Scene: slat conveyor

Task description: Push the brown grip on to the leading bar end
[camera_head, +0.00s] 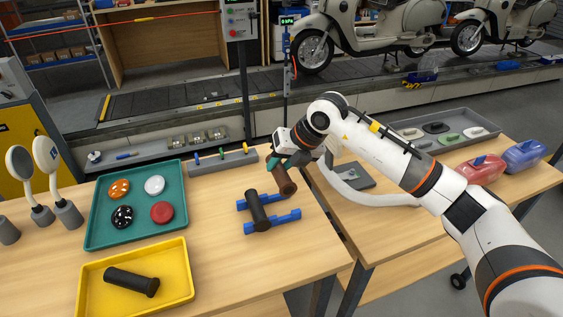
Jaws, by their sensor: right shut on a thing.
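My right gripper (284,163) is shut on the brown grip (286,182), a short dark-brown cylinder. It holds the grip tilted above the wooden table, just beyond a blue stand (289,216). A black grip (258,211) lies across that stand. Two cream scooters stand on the conveyor at the back, a nearer one (345,22) and one further right (492,20). Their handlebars are cut off by the top of the view, so I cannot make out a bar end. My left gripper is out of view.
A teal tray (136,232) holds several round caps. A yellow tray (181,258) holds another black grip (131,282). Mirrors stand at the left. A curved pale tube (370,199) and grey plate (357,175) lie under my right arm. A grey tray (482,119) is at right.

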